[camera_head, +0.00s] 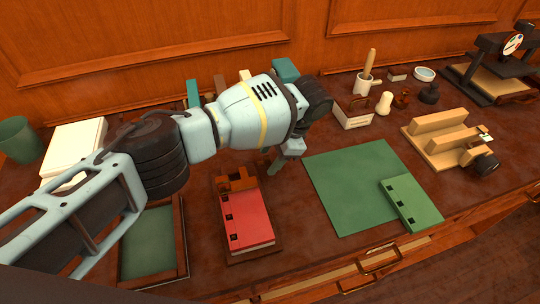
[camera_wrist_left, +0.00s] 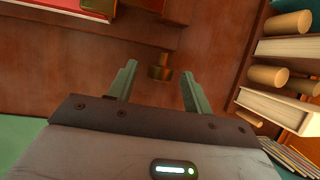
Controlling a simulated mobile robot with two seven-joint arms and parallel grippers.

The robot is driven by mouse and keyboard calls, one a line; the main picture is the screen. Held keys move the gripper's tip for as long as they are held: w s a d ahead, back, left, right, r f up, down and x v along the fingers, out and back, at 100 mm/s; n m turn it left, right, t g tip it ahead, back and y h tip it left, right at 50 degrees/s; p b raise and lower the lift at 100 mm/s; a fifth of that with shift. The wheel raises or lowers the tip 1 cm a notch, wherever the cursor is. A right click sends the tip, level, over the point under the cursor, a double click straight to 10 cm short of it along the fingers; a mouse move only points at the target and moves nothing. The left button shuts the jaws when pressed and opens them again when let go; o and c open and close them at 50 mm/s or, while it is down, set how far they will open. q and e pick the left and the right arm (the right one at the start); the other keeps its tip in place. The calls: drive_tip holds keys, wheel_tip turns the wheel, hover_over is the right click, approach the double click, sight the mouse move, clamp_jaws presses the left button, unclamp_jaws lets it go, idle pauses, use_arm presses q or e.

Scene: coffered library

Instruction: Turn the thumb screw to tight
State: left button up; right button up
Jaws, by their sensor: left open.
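My left gripper (camera_head: 272,164) reaches over from the left and points down beside the wooden end of the stand (camera_head: 240,262) that bears a red book (camera_head: 247,219). In the left wrist view my left gripper (camera_wrist_left: 158,69) is open, its two greenish fingers apart. A small brass-coloured knob (camera_wrist_left: 160,72), which looks like the thumb screw, shows between and beyond the fingertips, by a wooden part. I see no contact with it. The red book shows at the upper left there. In the head view I cannot make out the knob. My right gripper is out of view.
A green mat (camera_head: 345,185) with a green book (camera_head: 411,203) lies right of the stand. A wooden holder (camera_head: 440,140) and a black press (camera_head: 480,75) stand farther right. A green-lined tray (camera_head: 148,245) is left. Blocks and rods stand close by (camera_wrist_left: 267,76).

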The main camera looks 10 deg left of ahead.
use_arm(q)
drive_tip(key=shift+a+f, duration=0.15)
drive_tip(key=shift+f, duration=0.1)
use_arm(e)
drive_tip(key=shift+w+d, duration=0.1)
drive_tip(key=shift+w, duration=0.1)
use_arm(q)
drive_tip(key=c, duration=1)
drive_tip(key=shift+o, duration=0.2)
drive_tip(key=shift+f, duration=0.1)
drive_tip(key=g+b, duration=0.1)
drive_tip(key=g+h+b, duration=0.1)
drive_tip(key=b, duration=0.1)
drive_tip(key=shift+w+f+m+g, duration=0.15)
drive_tip(key=shift+w+m+g, duration=0.15)
drive_tip(key=shift+g+h+b, duration=0.3)
drive_tip(key=shift+a+r, duration=0.1)
drive_tip(key=shift+r, duration=0.15)
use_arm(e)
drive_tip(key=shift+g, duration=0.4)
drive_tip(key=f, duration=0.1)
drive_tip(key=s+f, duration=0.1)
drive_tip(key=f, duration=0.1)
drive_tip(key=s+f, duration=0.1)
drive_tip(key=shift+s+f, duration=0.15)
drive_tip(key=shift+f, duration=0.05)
